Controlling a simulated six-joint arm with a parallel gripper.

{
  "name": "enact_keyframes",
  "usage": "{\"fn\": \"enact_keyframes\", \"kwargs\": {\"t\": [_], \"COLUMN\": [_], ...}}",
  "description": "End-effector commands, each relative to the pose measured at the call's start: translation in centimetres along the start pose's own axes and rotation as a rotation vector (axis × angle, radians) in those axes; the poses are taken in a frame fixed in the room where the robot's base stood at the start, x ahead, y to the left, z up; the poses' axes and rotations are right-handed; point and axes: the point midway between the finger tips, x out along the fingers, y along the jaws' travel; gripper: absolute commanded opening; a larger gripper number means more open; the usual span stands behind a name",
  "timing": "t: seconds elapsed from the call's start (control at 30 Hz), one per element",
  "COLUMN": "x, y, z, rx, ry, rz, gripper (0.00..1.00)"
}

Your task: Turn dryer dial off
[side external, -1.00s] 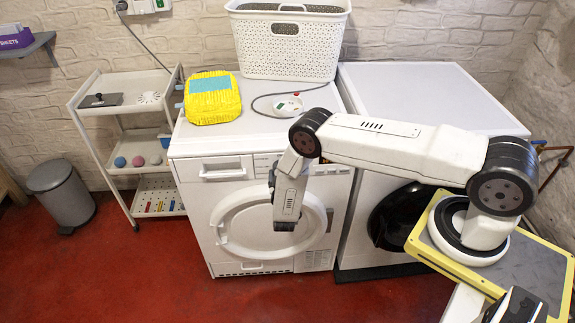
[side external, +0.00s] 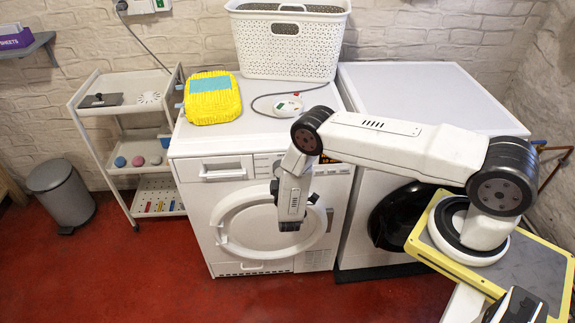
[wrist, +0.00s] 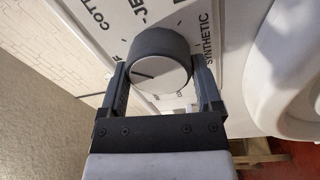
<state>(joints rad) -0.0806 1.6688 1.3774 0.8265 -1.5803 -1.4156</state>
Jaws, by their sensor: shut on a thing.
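The dryer (side external: 222,258) is the white machine on the left with a round door. Its dial (wrist: 168,62) is a dark grey knob with a lighter face, seen close up in the wrist view. The two fingers of my gripper (wrist: 162,78) lie on either side of the dial and are shut on it. A short dark line on the left half of the dial face points left. Printed words around it include "SYNTHETIC" on the right and part of "COTTON" at the upper left. In the side view my gripper (side external: 275,186) is at the dryer's front, and the dial is hidden.
A yellow package (side external: 212,106), a white basket (side external: 285,62) and a small white item with a cable (side external: 288,104) are on the dryer. A second machine (side external: 432,100) stands to the right. A white cart (side external: 110,145) and grey bin (side external: 62,195) stand left.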

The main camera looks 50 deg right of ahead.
Motion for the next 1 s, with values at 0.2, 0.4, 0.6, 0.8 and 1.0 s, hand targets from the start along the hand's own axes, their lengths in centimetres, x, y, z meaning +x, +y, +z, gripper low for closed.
{"fn": "enact_keyframes", "kwargs": {"t": [0.2,0.4,0.6,0.8,1.0], "x": [-0.08,-0.09,-0.07,-0.08,-0.09], "y": [-0.02,-0.02,-0.01,-0.01,-0.02], "z": [0.04,0.08,0.07,0.1,0.12], "rx": [-0.205,-0.392,-0.55,-0.658,-0.707], "ry": [0.014,0.026,0.037,0.043,0.046], "rz": [-0.011,-0.021,-0.029,-0.034,-0.037], "gripper": [0.24,0.24,0.24,0.24,0.24]}}
